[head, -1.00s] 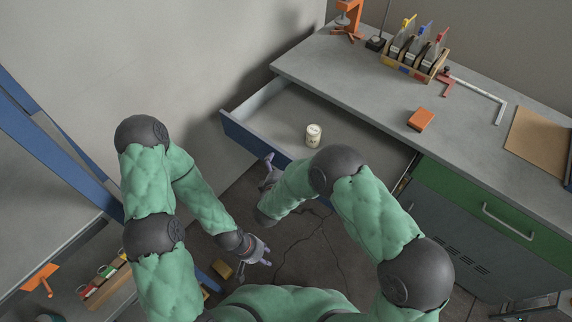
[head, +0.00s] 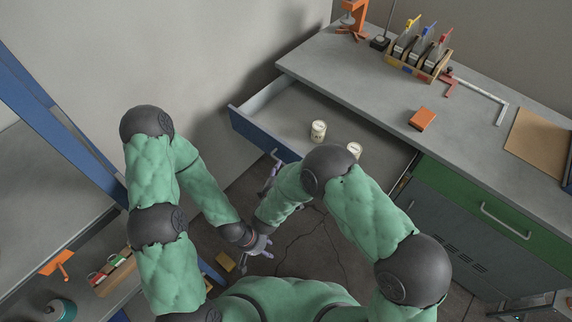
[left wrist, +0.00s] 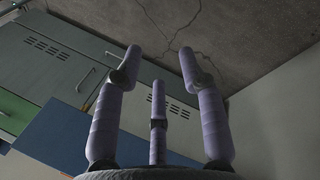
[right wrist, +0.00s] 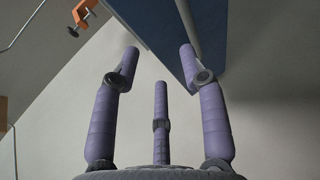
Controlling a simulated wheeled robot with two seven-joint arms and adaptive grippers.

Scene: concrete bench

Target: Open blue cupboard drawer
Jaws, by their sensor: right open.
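The blue drawer (head: 262,137) under the bench top stands pulled out, with its grey interior showing. Its pale handle (head: 277,155) is on the front and partly hidden by my right arm. My right gripper (head: 271,174) is open just below the handle, mostly hidden behind my forearm. In the right wrist view the blue front (right wrist: 160,25) and a pale bar lie beyond its spread, empty fingers (right wrist: 160,60). My left gripper (head: 264,246) is open and empty, low in front of the drawer. Its wrist view shows spread fingers (left wrist: 157,65) and the blue front (left wrist: 70,140) to the left.
Two pale cans (head: 318,131) (head: 354,149) stand in the drawer. A green drawer (head: 490,212) and grey cupboard doors are at the right. The bench top holds an orange block (head: 422,119) and a tool rack (head: 418,66). A blue-framed shelf stands left.

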